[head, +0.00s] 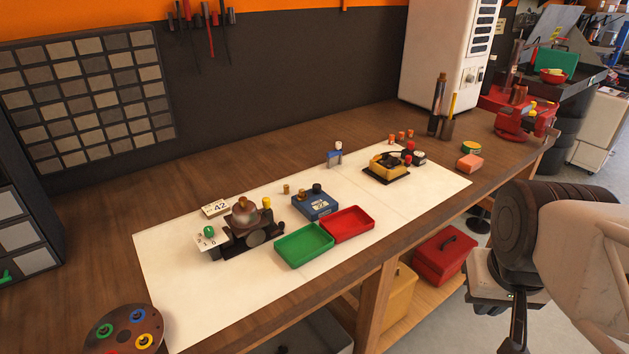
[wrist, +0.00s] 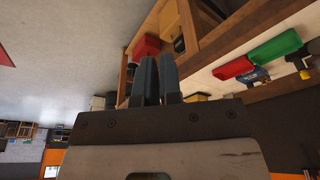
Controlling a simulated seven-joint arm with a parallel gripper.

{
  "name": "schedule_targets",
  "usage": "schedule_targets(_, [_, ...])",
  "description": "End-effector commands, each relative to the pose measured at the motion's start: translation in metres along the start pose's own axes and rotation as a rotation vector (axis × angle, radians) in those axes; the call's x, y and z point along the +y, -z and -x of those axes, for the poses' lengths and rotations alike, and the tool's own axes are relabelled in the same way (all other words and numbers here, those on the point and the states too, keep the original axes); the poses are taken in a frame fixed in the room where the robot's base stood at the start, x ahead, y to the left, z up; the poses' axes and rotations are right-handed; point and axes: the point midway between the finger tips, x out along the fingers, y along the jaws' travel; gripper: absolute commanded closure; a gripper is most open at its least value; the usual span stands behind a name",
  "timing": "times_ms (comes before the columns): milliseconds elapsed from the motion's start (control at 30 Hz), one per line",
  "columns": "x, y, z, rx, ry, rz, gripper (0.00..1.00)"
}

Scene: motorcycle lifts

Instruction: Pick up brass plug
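Two small brass-coloured pieces show in the head view near the blue box (head: 315,204). One brass plug (head: 287,189) stands just behind it to the left, and another brass piece (head: 302,194) is at the box's left end. I cannot tell which is meant. My gripper (head: 518,338) hangs off the bench's front edge at the right, far from both. In the wrist view my gripper (wrist: 158,58) has its two dark fingers close together, with nothing visible between them. The blue box (wrist: 254,76) also shows there; the brass pieces are too small to tell.
Green (head: 304,246) and red (head: 347,224) trays lie in front of the blue box on a white mat (head: 190,310). A dark fixture (head: 250,237) stands left, a yellow-and-black device (head: 387,167) right. A red toolbox (head: 443,256) sits on the shelf below. The mat's front left is clear.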

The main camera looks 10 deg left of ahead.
Motion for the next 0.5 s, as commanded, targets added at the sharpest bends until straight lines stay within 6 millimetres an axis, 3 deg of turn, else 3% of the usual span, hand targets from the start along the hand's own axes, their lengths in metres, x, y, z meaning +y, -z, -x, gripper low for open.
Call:
schedule_targets(33, [0.0, 0.0, 0.0, 0.0, 0.0, 0.0, 0.86])
schedule_targets(267, [0.0, 0.0, 0.0, 0.0, 0.0, 0.0, 0.52])
schedule_targets(500, [0.0, 0.0001, 0.0001, 0.0, 0.0, 0.0, 0.52])
